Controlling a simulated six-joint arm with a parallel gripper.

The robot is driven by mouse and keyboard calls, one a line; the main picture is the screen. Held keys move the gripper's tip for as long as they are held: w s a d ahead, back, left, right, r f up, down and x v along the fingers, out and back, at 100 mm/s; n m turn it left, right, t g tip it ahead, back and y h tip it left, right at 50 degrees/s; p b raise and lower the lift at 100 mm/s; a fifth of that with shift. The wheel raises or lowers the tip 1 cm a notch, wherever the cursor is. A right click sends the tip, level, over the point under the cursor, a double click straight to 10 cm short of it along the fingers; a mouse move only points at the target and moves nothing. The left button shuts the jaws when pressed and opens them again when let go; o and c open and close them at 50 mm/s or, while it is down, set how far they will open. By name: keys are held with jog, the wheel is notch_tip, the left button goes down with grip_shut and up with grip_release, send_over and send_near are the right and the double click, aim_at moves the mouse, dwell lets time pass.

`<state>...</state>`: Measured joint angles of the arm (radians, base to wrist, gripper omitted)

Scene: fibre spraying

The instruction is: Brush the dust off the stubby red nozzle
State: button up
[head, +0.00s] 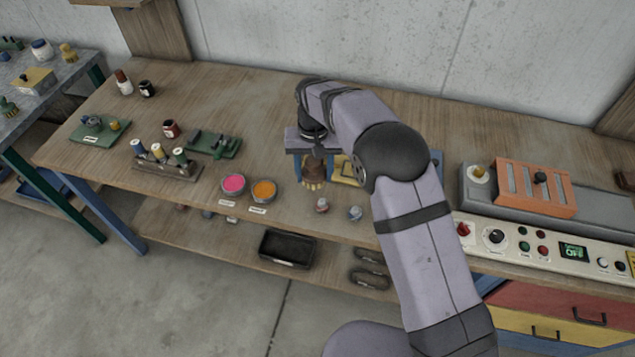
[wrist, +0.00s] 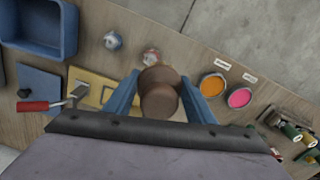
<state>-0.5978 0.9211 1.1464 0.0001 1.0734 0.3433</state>
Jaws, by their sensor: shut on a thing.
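My gripper (head: 313,165) is over the middle of the bench, its two blue fingers shut on a brown brush (head: 313,173) with pale bristles pointing down. In the wrist view the brush's round brown top (wrist: 159,100) sits between the fingers. A small red and whitish nozzle (head: 322,205) stands on the bench near the front edge, just in front of the brush. It also shows in the wrist view (wrist: 151,57), partly behind the brush. A similar bluish-grey nozzle (head: 355,213) stands to its right. I cannot tell whether the bristles touch the red nozzle.
Bowls of pink (head: 234,185) and orange (head: 263,190) powder stand left of the nozzles. A yellow board (head: 348,172) lies behind my gripper. A blue bin (wrist: 40,25) and a red-handled tool (wrist: 40,105) show in the wrist view. A control panel (head: 540,245) is at right.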

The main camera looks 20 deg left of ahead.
jog(key=shift+f+b, duration=1.9)
jog(key=shift+f, duration=1.55)
jog(key=shift+f+b, duration=0.65)
jog(key=shift+f, duration=0.4)
jog(key=shift+s+d+r, duration=0.1)
jog(key=shift+d, duration=1.1)
jog(key=shift+s+d+r, duration=0.1)
jog(key=shift+d, duration=1.15)
jog(key=shift+f, duration=0.2)
jog(key=shift+w+a+r, duration=0.1)
jog(key=shift+a, duration=1.15)
jog(key=shift+w+a, duration=0.1)
jog(key=shift+a, duration=1.15)
